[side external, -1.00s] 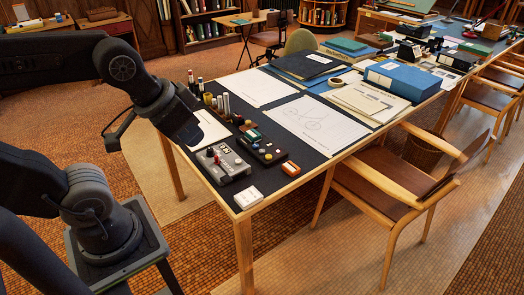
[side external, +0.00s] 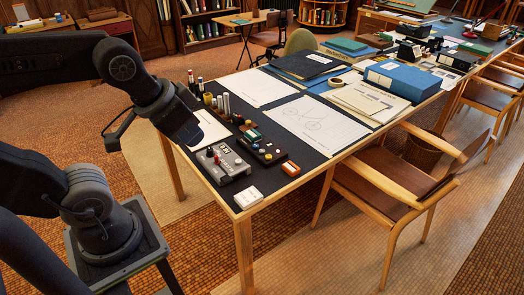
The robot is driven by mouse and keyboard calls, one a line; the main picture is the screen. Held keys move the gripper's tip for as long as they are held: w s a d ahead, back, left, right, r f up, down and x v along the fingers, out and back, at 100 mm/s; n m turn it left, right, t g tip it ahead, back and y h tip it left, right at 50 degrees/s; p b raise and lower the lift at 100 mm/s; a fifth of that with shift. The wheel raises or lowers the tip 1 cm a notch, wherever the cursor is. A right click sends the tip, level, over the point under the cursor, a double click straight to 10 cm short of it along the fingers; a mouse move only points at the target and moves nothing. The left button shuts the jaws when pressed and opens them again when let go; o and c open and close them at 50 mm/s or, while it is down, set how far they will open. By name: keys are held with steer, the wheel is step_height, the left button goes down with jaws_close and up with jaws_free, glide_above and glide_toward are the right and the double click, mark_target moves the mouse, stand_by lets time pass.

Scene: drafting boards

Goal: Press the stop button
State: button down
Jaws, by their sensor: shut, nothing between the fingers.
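A grey control box (side external: 223,165) with small knobs and buttons lies near the left front corner of the table. A small red button (side external: 217,159) shows on its top; I cannot read any label to tell whether it is the stop button. A dark box (side external: 262,151) with several coloured round buttons lies just right of it. My gripper (side external: 190,137) points down, to the upper left of the grey box in the picture. It is shut and empty, and appears apart from the box.
A small white box (side external: 248,197) and an orange-and-white box (side external: 291,168) lie near the front edge. Several upright cylinders (side external: 212,101) stand behind the grey box. Drawing sheets (side external: 313,122) lie further right. A wooden chair (side external: 385,185) stands against the table's right side.

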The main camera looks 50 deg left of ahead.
steer(key=m+t+y, duration=0.1)
steer(key=m+t, duration=0.3)
steer(key=m, duration=0.4)
glide_above(263, 151)
step_height(263, 151, down, 22)
steer(key=shift+s+r, duration=0.1)
steer(key=shift+r, duration=0.1)
steer(key=shift+f, duration=4.4)
steer(key=shift+f, duration=0.15)
